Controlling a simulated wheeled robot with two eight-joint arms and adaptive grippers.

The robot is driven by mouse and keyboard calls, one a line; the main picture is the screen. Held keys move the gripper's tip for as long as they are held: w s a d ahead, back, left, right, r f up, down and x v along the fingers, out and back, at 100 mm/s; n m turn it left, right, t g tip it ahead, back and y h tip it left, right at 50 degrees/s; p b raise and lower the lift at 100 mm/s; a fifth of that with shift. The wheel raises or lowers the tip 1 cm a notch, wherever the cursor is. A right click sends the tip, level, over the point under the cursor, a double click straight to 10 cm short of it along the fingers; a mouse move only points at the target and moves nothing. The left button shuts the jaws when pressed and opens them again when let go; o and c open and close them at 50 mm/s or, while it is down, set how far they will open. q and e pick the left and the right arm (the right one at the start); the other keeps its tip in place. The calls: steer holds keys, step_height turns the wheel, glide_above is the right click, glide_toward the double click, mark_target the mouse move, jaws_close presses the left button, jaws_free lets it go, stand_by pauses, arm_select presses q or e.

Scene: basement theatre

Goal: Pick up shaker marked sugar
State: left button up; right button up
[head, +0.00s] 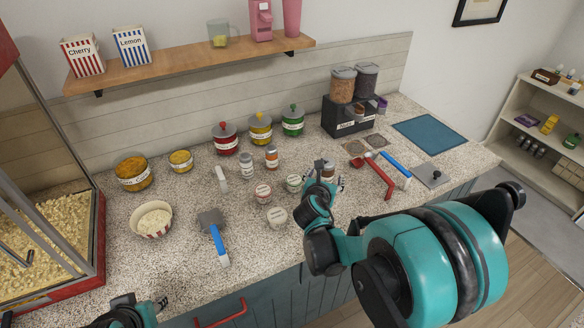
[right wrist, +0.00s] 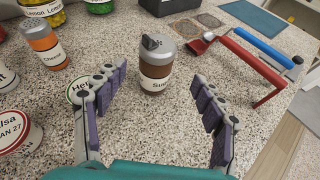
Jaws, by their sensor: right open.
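The shaker marked sugar (right wrist: 157,72) stands upright on the speckled counter in the right wrist view, with brown contents, a grey lid and a white label reading "Su", the rest cut off from sight. In the head view the shaker (head: 328,169) is partly hidden behind my right gripper (head: 325,184). My right gripper is open and empty, its fingers spread to either side of the shaker in the right wrist view, with the shaker beyond the fingertips. My left gripper (head: 140,309) shows only partly at the bottom left of the head view; its opening is unclear.
An orange-filled shaker (right wrist: 44,48) and small labelled tubs (head: 263,193) stand left of the sugar shaker. A red-handled tool (head: 375,178) and a blue-handled tool (head: 396,169) lie to the right. Red, yellow and green pots line the back. Counter right around the shaker is clear.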

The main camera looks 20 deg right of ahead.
mark_target(326, 172)
steer(key=shift+w+a+f+n, duration=0.1)
steer(key=shift+w+a+n, duration=0.1)
steer(key=shift+w+n, duration=0.35)
steer(key=shift+w+d+f+t, duration=0.15)
steer(key=shift+w+t, duration=0.15)
steer(key=b+x, duration=0.3)
steer(key=x, duration=0.3)
steer(key=shift+s+d+f, duration=0.15)
steer(key=shift+d+f, duration=0.1)
steer(key=shift+w+d+f, duration=0.1)
steer(key=shift+w+d, duration=0.1)
steer(key=shift+w, duration=0.1)
steer(key=shift+s, duration=0.1)
steer(key=c, duration=1.3)
